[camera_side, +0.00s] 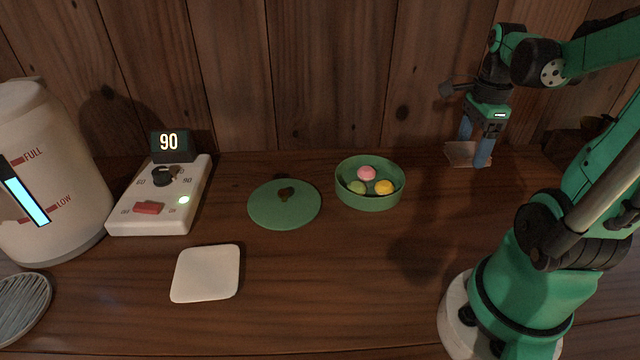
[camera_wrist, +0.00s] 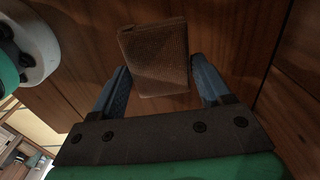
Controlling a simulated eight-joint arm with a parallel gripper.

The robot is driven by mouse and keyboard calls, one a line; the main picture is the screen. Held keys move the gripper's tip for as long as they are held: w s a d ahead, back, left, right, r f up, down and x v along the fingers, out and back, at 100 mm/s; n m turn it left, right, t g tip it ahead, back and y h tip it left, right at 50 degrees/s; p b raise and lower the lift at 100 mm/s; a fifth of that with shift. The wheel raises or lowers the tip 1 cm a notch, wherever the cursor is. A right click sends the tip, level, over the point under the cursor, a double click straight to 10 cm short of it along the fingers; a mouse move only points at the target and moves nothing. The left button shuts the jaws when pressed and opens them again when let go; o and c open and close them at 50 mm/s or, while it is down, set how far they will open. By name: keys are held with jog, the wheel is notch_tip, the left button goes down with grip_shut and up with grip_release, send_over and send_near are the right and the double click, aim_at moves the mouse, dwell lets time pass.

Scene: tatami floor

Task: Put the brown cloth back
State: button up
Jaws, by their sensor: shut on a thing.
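The brown cloth (camera_wrist: 155,62) is a folded, woven-looking rectangle between my two blue fingertips in the wrist view. My gripper (camera_wrist: 160,72) is shut on it, with one finger at each side edge. In the side view my gripper (camera_side: 475,147) points down at the back right of the wooden counter, near the wall. A flat brownish piece, seemingly the cloth (camera_side: 459,153), shows low between the fingers there, partly hidden by them. I cannot tell whether it touches the counter.
A green bowl (camera_side: 370,204) with three coloured balls stands left of my gripper, its green lid (camera_side: 284,215) beside it. A white square coaster (camera_side: 206,273), a control box (camera_side: 160,196) reading 90 and a white kettle (camera_side: 45,170) are farther left. The counter's front middle is clear.

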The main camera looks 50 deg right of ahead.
aim_at(452, 203)
jog(key=shift+f, duration=5)
jog(key=shift+f, duration=0.15)
jog(key=o, duration=1.2)
notch_tip(452, 203, up, 12)
jog(key=shift+w+a, duration=0.15)
jog(key=w+a+n+t, duration=0.2)
jog(key=a+n, duration=0.4)
jog(key=n, duration=0.3)
jog(key=w+a+n+t, duration=0.2)
jog(key=w+a+n, duration=0.3)
jog(key=a+n, duration=0.2)
jog(key=w+a+r+n+t, duration=0.1)
jog(key=w+a+n+t, duration=0.2)
jog(key=a+n, duration=0.4)
jog(key=shift+w+r+n, duration=0.1)
jog(key=shift+w+n, duration=0.1)
jog(key=shift+n, duration=0.8)
jog(key=shift+w+n, duration=0.2)
jog(key=shift+n, duration=0.8)
